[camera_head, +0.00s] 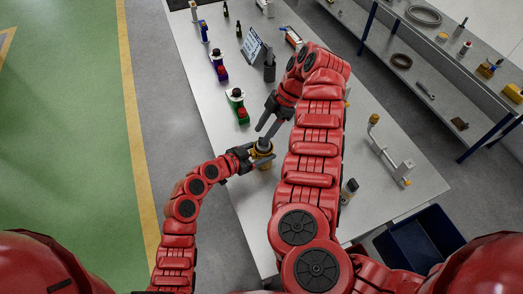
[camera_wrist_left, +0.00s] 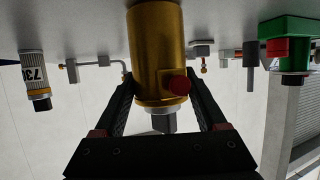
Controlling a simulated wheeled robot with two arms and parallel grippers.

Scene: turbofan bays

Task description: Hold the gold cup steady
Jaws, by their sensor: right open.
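The gold cup (camera_head: 264,164) stands on the grey-white table, with a grey part showing at its top. My left gripper (camera_head: 256,157) reaches it from the left. In the left wrist view, which looks upside down, the gold cup (camera_wrist_left: 157,45) has a red knob on its side and a dark stub at its top end. The two black fingers of my left gripper (camera_wrist_left: 160,85) lie against both its sides. My right gripper (camera_head: 264,132) is open just above and behind the cup, fingers pointing down toward it. My right arm covers part of the table.
A green part with a red knob (camera_head: 237,106) and a blue one (camera_head: 218,66) stand farther back. A tablet (camera_head: 254,47) stands near the back. A metal bracket (camera_head: 390,153) lies at the right. A dark blue bin (camera_head: 420,246) and shelving (camera_head: 430,60) are beyond the table.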

